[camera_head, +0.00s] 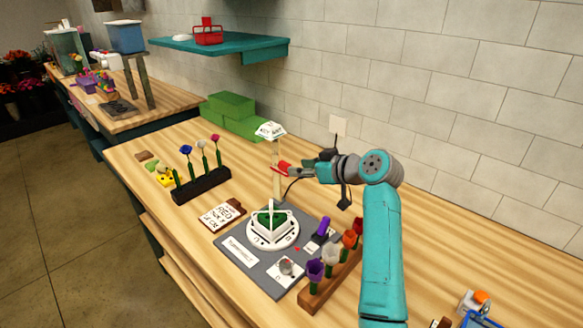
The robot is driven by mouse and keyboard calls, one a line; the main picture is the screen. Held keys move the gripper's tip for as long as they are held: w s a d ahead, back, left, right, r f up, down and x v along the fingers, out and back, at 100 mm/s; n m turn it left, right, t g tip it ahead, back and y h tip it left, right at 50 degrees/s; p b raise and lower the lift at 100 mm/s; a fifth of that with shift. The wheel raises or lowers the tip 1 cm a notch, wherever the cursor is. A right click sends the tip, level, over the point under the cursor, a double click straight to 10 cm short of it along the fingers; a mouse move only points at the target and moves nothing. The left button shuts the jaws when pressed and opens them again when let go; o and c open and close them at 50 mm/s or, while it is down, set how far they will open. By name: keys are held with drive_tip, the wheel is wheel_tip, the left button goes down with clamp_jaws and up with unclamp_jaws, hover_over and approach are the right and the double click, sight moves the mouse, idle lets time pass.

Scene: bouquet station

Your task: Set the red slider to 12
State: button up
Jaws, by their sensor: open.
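A pale upright post (276,187) stands on the bench behind the grey mat, with a white lettered plate at its top. A red piece (282,168), which looks like the red slider, sits at the post about midway up. My gripper (294,171) reaches in from the right at the height of the red piece, its fingertips very close to it. The jaws are open; whether they touch or surround the red piece is too small to tell. Scale marks and the slider's value cannot be read.
A grey mat (243,272) holds a white round stand with a green-topped piece. Flower racks stand left (203,186) and front right (319,292). A lettered card (221,212) lies left of the mat. Green blocks (233,104) sit behind, near the tiled wall.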

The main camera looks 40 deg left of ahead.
drive_tip(key=v, duration=0.6)
idle(0.5)
